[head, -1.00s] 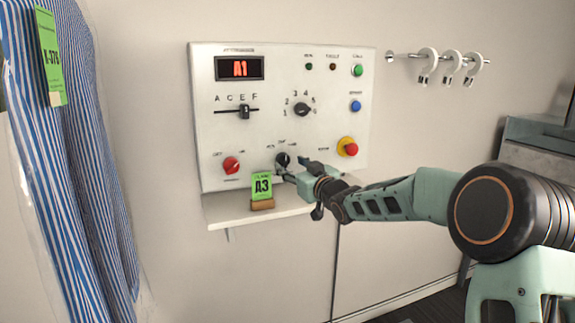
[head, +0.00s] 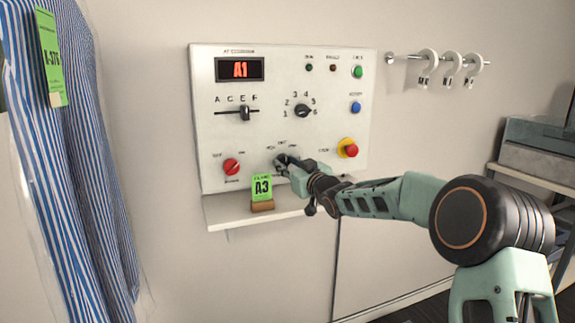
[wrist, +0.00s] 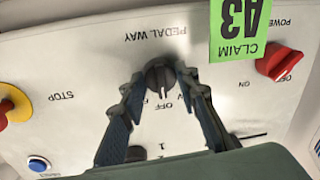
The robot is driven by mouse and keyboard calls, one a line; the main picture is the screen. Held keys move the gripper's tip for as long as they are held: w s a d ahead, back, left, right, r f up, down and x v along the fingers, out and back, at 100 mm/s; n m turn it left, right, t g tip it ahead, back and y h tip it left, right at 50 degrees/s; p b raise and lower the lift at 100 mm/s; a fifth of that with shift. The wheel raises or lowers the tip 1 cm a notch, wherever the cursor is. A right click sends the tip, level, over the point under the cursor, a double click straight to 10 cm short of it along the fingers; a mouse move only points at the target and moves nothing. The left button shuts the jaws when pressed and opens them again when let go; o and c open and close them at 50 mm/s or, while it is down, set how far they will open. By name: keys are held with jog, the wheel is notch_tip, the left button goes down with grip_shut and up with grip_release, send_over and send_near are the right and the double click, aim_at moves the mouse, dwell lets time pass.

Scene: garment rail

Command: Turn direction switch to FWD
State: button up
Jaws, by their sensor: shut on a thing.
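The direction switch is a black rotary knob (wrist: 158,76) at the lower middle of the white control panel (head: 205,120). In the wrist view, seen upside down, its white mark points towards the OFF label. The lettering on either side of OFF is largely hidden by my fingers. My gripper (head: 285,163) is at the panel, and in the wrist view its two dark fingers (wrist: 160,84) are closed on either side of the knob. In the head view the gripper hides most of the knob.
A shelf (head: 225,214) below the panel bears a green A3 claim card (head: 261,187) close left of my gripper. A red power knob (head: 231,167) and a red stop button (head: 351,150) flank the switch. Striped garments (head: 80,200) hang at left.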

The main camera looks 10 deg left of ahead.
jog(key=shift+c, duration=0.8)
jog(key=shift+m, duration=0.4)
jog(key=m+p, duration=0.1)
jog(key=m, duration=0.1)
jog(key=shift+m+p, duration=0.3)
jog(key=shift+m, duration=0.1)
jog(key=shift+f+m+t, duration=0.1)
jog(key=shift+m+t, duration=0.2)
jog(key=shift+m, duration=1.9)
jog(key=o, duration=1.1)
jog(key=shift+o, duration=0.2)
